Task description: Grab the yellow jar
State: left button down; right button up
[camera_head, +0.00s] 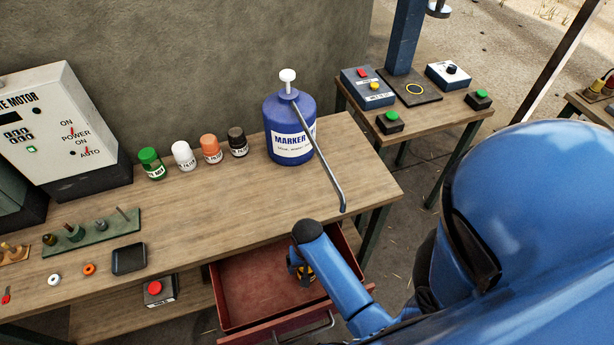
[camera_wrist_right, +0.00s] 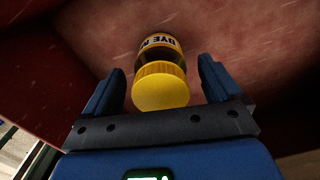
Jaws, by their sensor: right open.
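The yellow jar (camera_wrist_right: 160,85) has a yellow cap and a label that reads "DYE" with the rest cut off. It is inside the open red drawer (camera_head: 255,285). In the right wrist view it lies between the two fingers of my right gripper (camera_wrist_right: 160,88), its cap towards me. The fingers are open, with a gap on each side of the jar. In the head view my right arm reaches down into the drawer and mostly hides the jar; a bit of yellow shows (camera_head: 306,272). My left gripper is not seen.
On the workbench (camera_head: 220,215) stand green (camera_head: 151,163), white (camera_head: 183,155), orange (camera_head: 211,149) and dark (camera_head: 237,142) jars. A blue marker pump bottle (camera_head: 290,125) with a long spout stands right of them. The drawer walls surround my right gripper. A black tray (camera_head: 129,259) lies left.

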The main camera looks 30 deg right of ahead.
jog(key=shift+f, duration=0.4)
jog(key=c, duration=1.1)
jog(key=shift+r, duration=0.15)
jog(key=shift+c, duration=0.2)
